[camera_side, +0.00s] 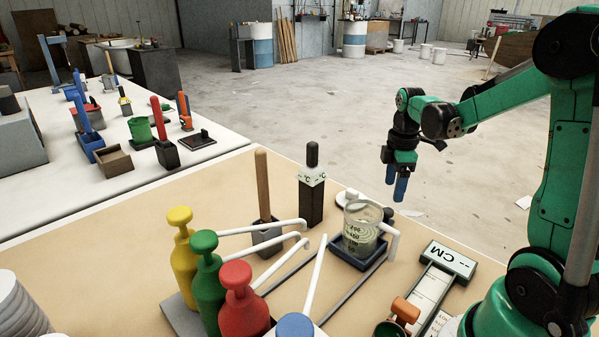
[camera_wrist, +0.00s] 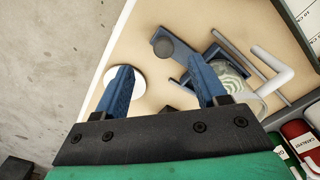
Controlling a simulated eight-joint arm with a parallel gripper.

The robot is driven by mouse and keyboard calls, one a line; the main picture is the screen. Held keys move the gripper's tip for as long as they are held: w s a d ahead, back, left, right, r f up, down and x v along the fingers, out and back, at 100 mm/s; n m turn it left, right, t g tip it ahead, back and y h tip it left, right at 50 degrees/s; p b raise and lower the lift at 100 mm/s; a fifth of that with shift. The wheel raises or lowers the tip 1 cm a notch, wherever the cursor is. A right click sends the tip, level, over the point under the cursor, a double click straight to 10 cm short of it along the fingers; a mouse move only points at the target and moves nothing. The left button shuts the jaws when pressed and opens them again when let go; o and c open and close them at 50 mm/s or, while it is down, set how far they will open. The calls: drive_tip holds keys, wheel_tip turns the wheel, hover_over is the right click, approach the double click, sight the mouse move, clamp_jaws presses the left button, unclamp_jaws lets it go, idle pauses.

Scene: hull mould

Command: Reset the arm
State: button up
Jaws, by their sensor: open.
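My gripper (camera_side: 396,183) hangs from my green arm past the far edge of the tan worktable, above the grey floor, in the side view. Its two blue fingers also show in the wrist view (camera_wrist: 165,92), spread apart with nothing between them. A glass beaker (camera_side: 361,230) with pale contents stands in a dark blue tray (camera_side: 358,262) on the worktable, below and left of my gripper. The beaker also shows at the right of the wrist view (camera_wrist: 232,78).
Yellow (camera_side: 184,262), green (camera_side: 207,284) and red (camera_side: 243,304) pump bottles stand at the front with white spouts. A white table (camera_side: 60,195) with tools is left.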

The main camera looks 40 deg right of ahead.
sight(383, 211)
drive_tip(key=shift+f, duration=0.15)
wheel_tip(383, 211, down, 5)
drive_tip(key=shift+f, duration=0.1)
drive_tip(key=shift+a+f, duration=0.1)
drive_tip(key=shift+a, duration=1.4)
